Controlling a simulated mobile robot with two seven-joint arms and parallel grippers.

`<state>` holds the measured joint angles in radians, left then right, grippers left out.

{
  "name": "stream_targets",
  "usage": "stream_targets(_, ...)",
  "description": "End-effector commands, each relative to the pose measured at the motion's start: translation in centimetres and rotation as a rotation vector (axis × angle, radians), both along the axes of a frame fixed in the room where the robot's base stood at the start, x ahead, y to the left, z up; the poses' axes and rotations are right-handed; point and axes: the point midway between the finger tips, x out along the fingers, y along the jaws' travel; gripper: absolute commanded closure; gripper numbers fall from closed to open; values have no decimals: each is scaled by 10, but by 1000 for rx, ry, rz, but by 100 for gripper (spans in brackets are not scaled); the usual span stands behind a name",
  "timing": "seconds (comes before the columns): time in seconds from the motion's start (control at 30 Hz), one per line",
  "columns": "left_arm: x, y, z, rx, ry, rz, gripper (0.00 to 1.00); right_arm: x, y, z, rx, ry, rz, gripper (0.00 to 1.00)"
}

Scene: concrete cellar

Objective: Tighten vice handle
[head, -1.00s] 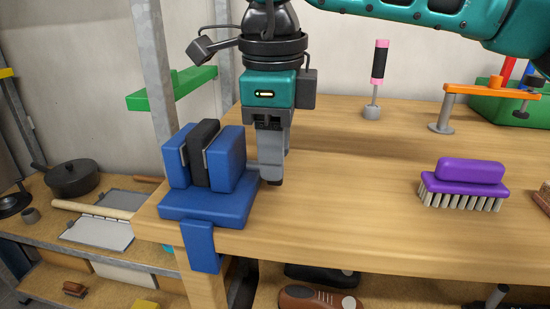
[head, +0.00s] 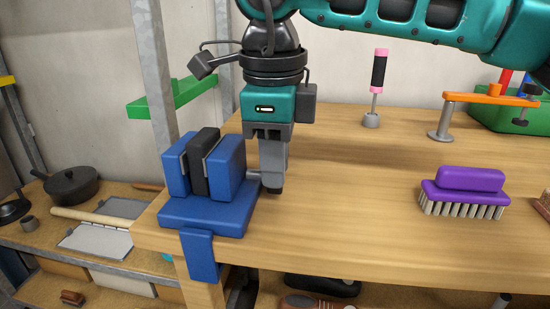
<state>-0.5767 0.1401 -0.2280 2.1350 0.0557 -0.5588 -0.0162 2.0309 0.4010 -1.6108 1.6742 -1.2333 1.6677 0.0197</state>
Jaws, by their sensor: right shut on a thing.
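A blue vice (head: 210,214) is clamped at the left front edge of the wooden workbench (head: 340,225). Its two blue jaws stand on either side of a black block (head: 206,160). My right gripper (head: 272,188) points down just right of the vice, close to its right jaw. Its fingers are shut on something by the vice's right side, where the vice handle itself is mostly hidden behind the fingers. My left gripper is not in view.
A purple brush (head: 464,182) lies on the bench to the right. A screwdriver with a pink and black handle (head: 378,72) stands in a holder behind. An orange clamp (head: 490,98) and a green box (head: 505,118) are at the back right. The bench middle is clear.

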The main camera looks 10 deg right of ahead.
Motion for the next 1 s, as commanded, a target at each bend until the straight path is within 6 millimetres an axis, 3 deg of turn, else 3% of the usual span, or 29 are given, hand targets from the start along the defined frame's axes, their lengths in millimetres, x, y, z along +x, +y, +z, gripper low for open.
stream_targets(0.37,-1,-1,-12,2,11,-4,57,-3,1,-2,-36,-110,3,100)
stream_targets(1.0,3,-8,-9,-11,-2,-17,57,-16,6,-8,-215,-658,8,100)
